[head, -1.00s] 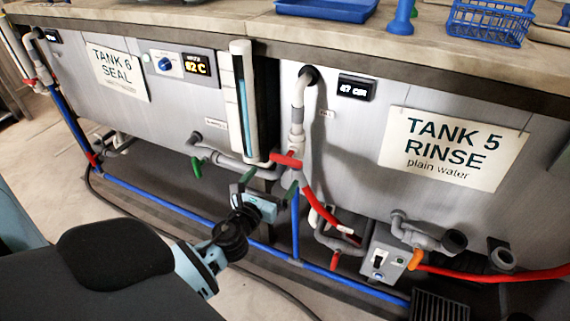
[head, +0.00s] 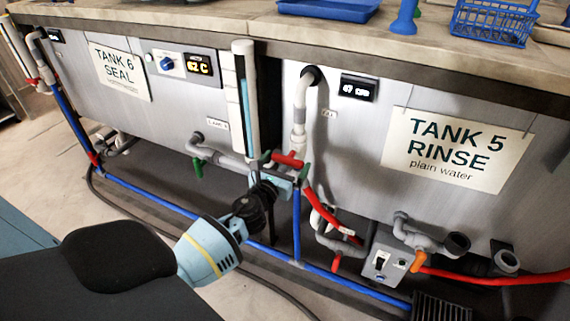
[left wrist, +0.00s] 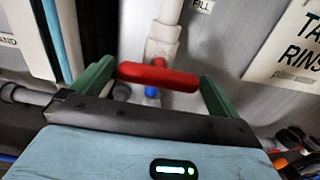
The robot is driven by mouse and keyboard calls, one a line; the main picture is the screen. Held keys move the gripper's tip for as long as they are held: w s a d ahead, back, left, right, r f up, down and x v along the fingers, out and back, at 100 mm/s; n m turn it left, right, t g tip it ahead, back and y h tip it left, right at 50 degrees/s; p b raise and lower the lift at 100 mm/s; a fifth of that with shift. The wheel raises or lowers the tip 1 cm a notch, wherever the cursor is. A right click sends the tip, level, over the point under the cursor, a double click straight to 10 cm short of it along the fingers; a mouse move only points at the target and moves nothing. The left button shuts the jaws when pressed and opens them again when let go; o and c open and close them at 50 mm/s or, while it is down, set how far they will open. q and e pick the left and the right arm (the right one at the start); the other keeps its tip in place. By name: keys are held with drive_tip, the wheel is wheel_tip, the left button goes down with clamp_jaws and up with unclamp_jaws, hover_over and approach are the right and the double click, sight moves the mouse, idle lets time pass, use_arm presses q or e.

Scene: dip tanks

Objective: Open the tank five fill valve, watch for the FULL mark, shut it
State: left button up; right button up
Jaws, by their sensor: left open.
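The fill valve's red handle (head: 288,160) lies crosswise on the pale vertical pipe (head: 300,110) left of the TANK 5 RINSE sign (head: 443,149). My left gripper (head: 285,166) is open at the handle. In the left wrist view, the red handle (left wrist: 158,76) lies between the green fingertips of my left gripper (left wrist: 152,84), with gaps at both sides; contact is not clear. A FILL label (left wrist: 201,6) is beside the pipe. A sight tube (head: 245,100) with a blue column stands to the left. No FULL mark is legible. My right gripper is not in view.
A display (head: 358,87) on tank five seems to read 47 cm. A green-handled valve (head: 198,167) is to the left. A red hose (head: 325,212), blue pipes (head: 297,225) and a grey switch box (head: 384,262) crowd the space below and right.

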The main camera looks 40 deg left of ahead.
use_arm(q)
drive_tip(key=c, duration=0.7)
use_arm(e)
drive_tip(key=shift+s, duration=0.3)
